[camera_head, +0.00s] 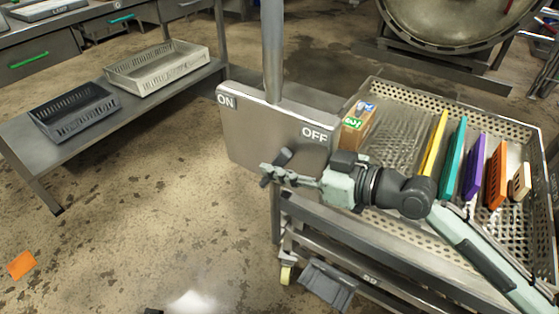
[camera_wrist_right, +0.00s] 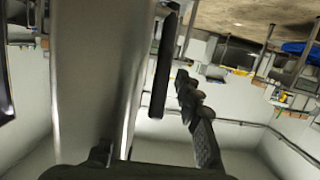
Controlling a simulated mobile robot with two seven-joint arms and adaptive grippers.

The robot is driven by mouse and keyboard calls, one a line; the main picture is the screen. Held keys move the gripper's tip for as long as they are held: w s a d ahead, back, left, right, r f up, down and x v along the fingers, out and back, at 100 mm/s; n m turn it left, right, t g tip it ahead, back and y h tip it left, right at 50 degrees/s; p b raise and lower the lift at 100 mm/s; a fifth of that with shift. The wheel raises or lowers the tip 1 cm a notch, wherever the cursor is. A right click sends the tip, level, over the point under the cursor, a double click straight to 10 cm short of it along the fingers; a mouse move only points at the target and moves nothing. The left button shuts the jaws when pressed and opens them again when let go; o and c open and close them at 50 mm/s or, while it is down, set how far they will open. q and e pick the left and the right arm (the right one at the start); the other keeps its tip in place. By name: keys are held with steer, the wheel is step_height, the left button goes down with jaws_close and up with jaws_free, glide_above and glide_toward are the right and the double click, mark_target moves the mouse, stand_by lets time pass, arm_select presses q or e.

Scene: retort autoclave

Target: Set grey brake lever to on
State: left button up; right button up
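A steel panel (camera_head: 245,125) carries an ON label at its upper left and an OFF label at its right. The grey brake lever (camera_head: 285,156) is a short dark bar low on the panel's front, below and left of OFF; its pivot is hard to make out. My right gripper (camera_head: 270,174) reaches in from the right with its fingers at the lever, partly covering it. In the right wrist view the lever (camera_wrist_right: 163,65) stands beside one finger with a gap between them, and the gripper looks open. My left gripper is out of view.
A perforated steel tray cart (camera_head: 440,235) with a brown box (camera_head: 357,122) and several coloured plates stands right of the panel, under my arm. A post (camera_head: 273,50) rises behind the panel. A bench with a dark crate (camera_head: 75,110) and a light crate (camera_head: 155,66) stands left. Floor between is free.

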steer(key=v, duration=0.7)
steer(key=shift+d, duration=0.15)
steer(key=shift+s+r, duration=0.1)
steer(key=shift+s, duration=0.05)
